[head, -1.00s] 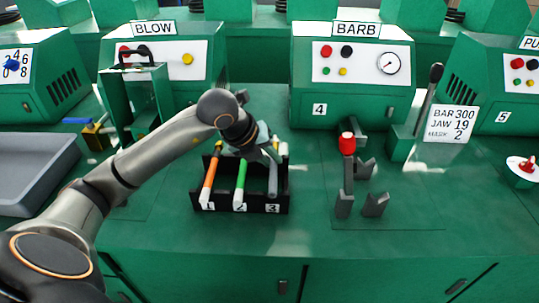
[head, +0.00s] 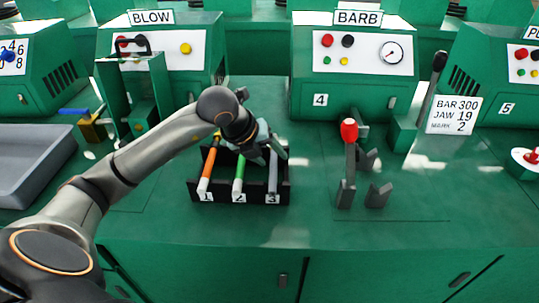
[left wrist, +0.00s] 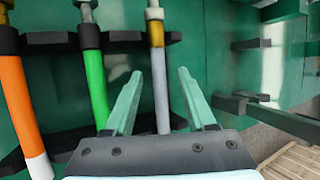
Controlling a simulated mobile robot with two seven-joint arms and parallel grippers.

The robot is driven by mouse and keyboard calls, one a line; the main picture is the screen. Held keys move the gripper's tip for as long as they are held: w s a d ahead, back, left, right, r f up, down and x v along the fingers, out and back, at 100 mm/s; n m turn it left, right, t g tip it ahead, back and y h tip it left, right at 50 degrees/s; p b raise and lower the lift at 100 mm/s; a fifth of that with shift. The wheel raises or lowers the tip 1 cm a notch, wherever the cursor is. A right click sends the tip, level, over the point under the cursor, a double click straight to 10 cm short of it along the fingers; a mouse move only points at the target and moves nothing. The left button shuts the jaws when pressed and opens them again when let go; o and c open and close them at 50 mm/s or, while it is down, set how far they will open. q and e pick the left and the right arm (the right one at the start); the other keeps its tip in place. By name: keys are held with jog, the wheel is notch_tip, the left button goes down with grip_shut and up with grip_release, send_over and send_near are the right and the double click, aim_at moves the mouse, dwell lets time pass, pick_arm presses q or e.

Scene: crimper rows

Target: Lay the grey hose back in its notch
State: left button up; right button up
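The grey hose (head: 273,178) lies in the black rack (head: 216,197) at the place marked 3, right of the orange hose (head: 209,173) and the green hose (head: 240,178). It also shows in the left wrist view (left wrist: 160,85), with a brass-coloured fitting at its far end. My left gripper (head: 271,143) is over the far part of the hose. In the left wrist view it is open (left wrist: 154,85), with one finger to each side of the hose and gaps visible. How deep the hose sits in its notch I cannot tell. My right gripper does not show.
The BARB machine (head: 353,75) stands behind, with a red-tipped lever clamp (head: 349,132) right of the rack. The BLOW machine (head: 210,55) is at back left. A grey tray (head: 30,165) is at far left. The bench front is clear.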

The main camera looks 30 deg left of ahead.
pick_arm(q)
jog(key=shift+s+r, duration=0.15)
jog(key=shift+r, duration=0.15)
jog(key=v, duration=1.1)
jog(key=shift+s+r+p, duration=0.25)
jog(key=shift+r+p, duration=0.1)
jog(key=shift+p, duration=0.05)
